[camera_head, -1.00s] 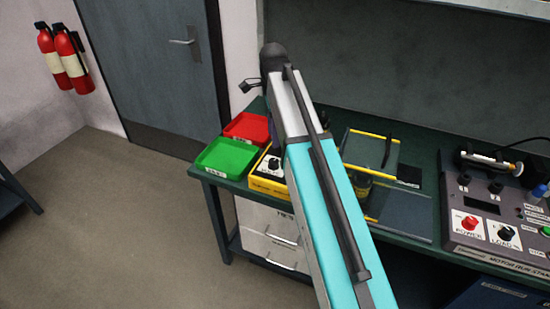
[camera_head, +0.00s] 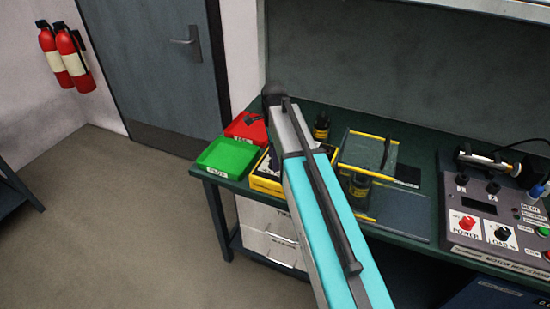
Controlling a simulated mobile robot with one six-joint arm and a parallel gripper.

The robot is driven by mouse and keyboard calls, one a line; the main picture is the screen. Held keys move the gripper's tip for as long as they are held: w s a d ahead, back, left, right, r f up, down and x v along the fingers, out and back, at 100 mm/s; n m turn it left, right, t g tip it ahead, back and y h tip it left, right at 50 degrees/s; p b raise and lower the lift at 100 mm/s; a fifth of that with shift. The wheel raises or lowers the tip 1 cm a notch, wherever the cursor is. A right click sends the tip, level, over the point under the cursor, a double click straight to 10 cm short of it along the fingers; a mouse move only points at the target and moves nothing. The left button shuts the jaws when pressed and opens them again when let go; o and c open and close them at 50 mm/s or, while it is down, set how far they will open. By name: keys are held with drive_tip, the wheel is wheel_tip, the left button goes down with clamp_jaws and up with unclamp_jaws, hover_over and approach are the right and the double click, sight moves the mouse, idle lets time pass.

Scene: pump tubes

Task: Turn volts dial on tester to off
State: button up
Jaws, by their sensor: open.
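The tester, a yellow box with a dark top (camera_head: 263,184), stands near the left end of the green bench.
A green tray (camera_head: 226,157) and a red tray (camera_head: 246,127) stand left of the tester. A dark cylinder with a yellow band (camera_head: 321,127) and a yellow-edged stand (camera_head: 368,150) are to its right. A motor run stand (camera_head: 493,207) fills the bench's right.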

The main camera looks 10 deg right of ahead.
drive_tip(key=shift+f, duration=0.45)
drive_tip(key=c, duration=1.1)
drive_tip(key=shift+o, duration=0.2)
